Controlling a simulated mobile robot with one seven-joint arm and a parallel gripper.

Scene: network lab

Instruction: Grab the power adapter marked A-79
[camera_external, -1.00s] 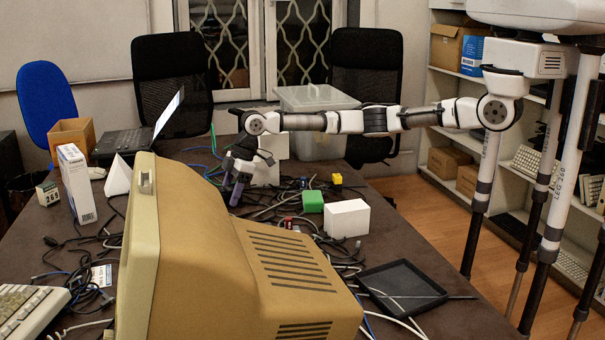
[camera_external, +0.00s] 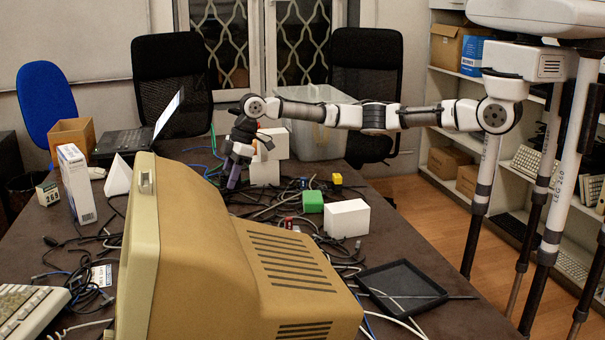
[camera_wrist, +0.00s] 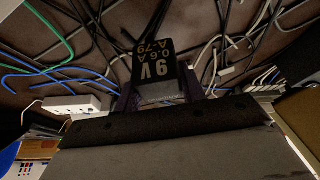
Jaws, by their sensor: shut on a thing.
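The power adapter (camera_wrist: 153,60) is a black block whose label reads "9V 0.6A A-79" in the wrist view. It sits between the purple fingers of my gripper (camera_external: 233,180), which is shut on it. In the external view my gripper points down over the cables in the middle of the desk (camera_external: 395,245). The adapter cannot be made out clearly there. In the wrist view the label side faces my camera, and black cables lie behind it.
A large beige monitor (camera_external: 235,260) stands in front of my gripper. White boxes (camera_external: 274,145) stand just behind it. A green block (camera_external: 312,201), a white box (camera_external: 346,218) and a yellow block (camera_external: 337,178) are to the right. A white power strip (camera_wrist: 75,105) lies among the tangled cables.

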